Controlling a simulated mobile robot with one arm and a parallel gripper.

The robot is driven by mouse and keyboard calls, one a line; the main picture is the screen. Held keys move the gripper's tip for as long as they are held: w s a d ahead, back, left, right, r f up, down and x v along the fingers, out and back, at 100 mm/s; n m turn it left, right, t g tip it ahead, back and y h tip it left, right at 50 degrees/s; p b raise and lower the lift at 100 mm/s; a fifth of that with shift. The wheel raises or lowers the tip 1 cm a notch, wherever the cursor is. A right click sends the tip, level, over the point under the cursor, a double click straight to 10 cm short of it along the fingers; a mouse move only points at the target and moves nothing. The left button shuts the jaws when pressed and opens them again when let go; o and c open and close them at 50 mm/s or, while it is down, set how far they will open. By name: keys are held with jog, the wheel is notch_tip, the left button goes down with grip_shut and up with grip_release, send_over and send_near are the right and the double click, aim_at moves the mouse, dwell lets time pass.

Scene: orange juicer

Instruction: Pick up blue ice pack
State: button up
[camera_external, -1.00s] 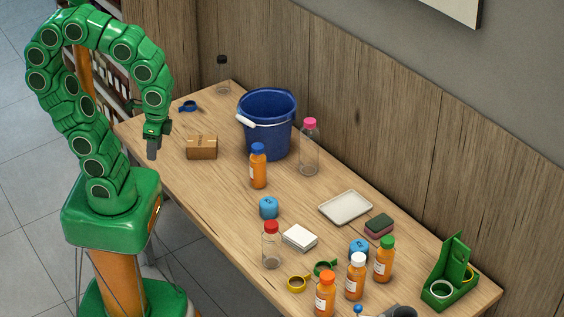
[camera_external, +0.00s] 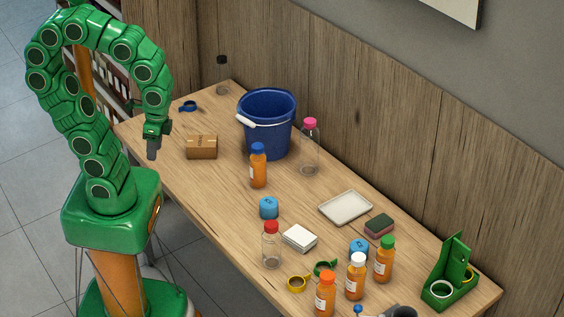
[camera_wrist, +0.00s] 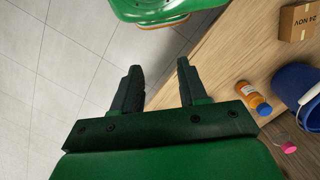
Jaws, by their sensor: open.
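Two short blue cylinders with dark marks on their sides stand on the table: one near the middle (camera_external: 269,208), one farther right (camera_external: 359,247), partly behind bottles. They are the likeliest blue ice packs, but I cannot tell which one is meant. My gripper (camera_external: 152,148) hangs pointing down at the table's left edge, left of the cardboard box and well away from both cylinders. In the wrist view my gripper (camera_wrist: 159,68) is open, with nothing between its fingers. Neither cylinder shows in the wrist view.
A blue bucket (camera_external: 266,135), cardboard box (camera_external: 201,147) and blue-capped orange bottle (camera_external: 258,168) stand toward the left. A red-capped clear bottle (camera_external: 271,248) and white stack (camera_external: 299,238) are near the middle cylinder. Several bottles crowd the right end. A pale tray (camera_external: 346,207) lies near the wall.

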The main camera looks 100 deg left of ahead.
jog(key=o, duration=0.9)
jog(key=n+t, duration=0.2)
jog(key=n, duration=0.4)
send_over(270, 202)
jog(key=f, duration=2.3)
jog(key=shift+s, duration=0.2)
jog(key=shift+w+a+f, duration=0.1)
jog(key=shift+w+f, duration=0.05)
jog(key=shift+f, duration=3.95)
